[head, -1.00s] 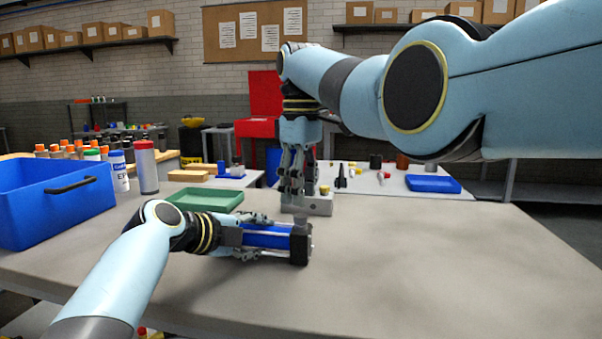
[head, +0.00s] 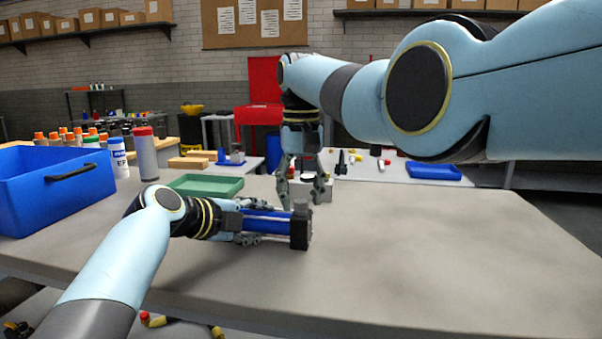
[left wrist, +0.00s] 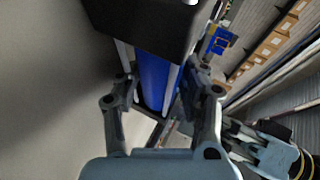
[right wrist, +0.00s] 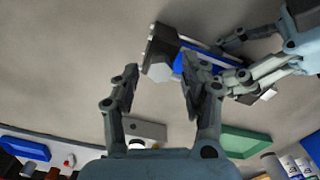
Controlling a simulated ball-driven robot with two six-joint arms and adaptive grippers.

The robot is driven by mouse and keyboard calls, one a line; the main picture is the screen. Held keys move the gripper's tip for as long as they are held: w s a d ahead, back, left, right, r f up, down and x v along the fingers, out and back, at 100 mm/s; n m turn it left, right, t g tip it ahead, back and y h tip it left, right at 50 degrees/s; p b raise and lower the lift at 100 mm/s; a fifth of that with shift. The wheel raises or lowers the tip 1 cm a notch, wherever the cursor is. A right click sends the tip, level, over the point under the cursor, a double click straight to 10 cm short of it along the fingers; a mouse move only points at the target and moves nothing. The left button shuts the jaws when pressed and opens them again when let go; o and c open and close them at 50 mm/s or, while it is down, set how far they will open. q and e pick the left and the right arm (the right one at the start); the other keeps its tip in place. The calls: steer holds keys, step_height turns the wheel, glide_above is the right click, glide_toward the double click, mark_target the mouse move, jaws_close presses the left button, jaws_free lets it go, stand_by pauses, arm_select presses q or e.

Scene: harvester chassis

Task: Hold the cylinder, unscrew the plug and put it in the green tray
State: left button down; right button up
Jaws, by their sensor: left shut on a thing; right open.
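The blue cylinder (head: 268,215) lies on its side over the grey table, with a black end block (head: 300,236) at its right end. A grey plug (head: 301,206) stands on top of that block; in the right wrist view it looks hexagonal (right wrist: 156,70). My left gripper (head: 258,224) is shut around the cylinder; the left wrist view shows the blue barrel between its fingers (left wrist: 162,88). My right gripper (head: 302,197) is open and empty, pointing down above the plug; its fingers do not visibly touch it. The green tray (head: 205,184) sits behind and left of the cylinder.
A blue bin (head: 50,195) and a red-capped bottle (head: 145,155) stand at the left. A pale grey block (head: 322,188) stands behind my right gripper, partly hidden. The table's right side (head: 440,250) is clear.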

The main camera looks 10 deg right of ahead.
arm_select(q)
steer(key=shift+f, duration=0.1)
arm_select(e)
steer(key=shift+f, duration=0.7)
jaws_close()
steer(key=shift+r, duration=0.2)
steer(key=shift+r, duration=0.95)
